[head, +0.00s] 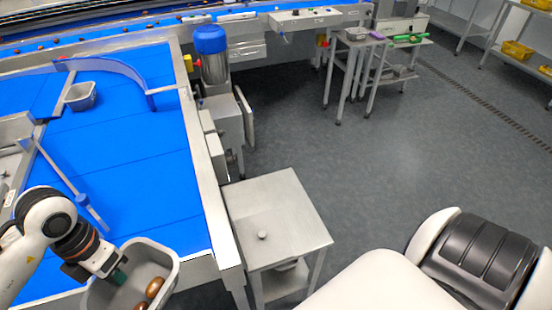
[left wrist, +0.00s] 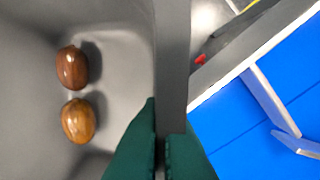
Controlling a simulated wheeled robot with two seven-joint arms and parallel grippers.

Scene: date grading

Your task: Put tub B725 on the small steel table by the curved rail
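A grey tub (head: 171,264) with two brown dates (head: 155,287) in it is at the bottom left of the head view, over the corner of the blue belt. No label on it is readable. My left gripper (head: 120,278) has its green fingers on either side of the tub's wall, pinching it; the wrist view shows this wall (left wrist: 172,60) between the fingers. I cannot tell whether the tub rests on the belt or hangs clear. The small steel table (head: 290,205) stands right of the belt. A second grey tub (head: 80,98) sits by the curved rail (head: 120,68). My right gripper is out of view.
A small round knob-like thing (head: 262,235) is on the steel table's top, which is otherwise bare. A blue-capped motor (head: 211,55) stands behind the table, beside the belt (head: 150,185). Open grey floor (head: 380,150) lies to the right.

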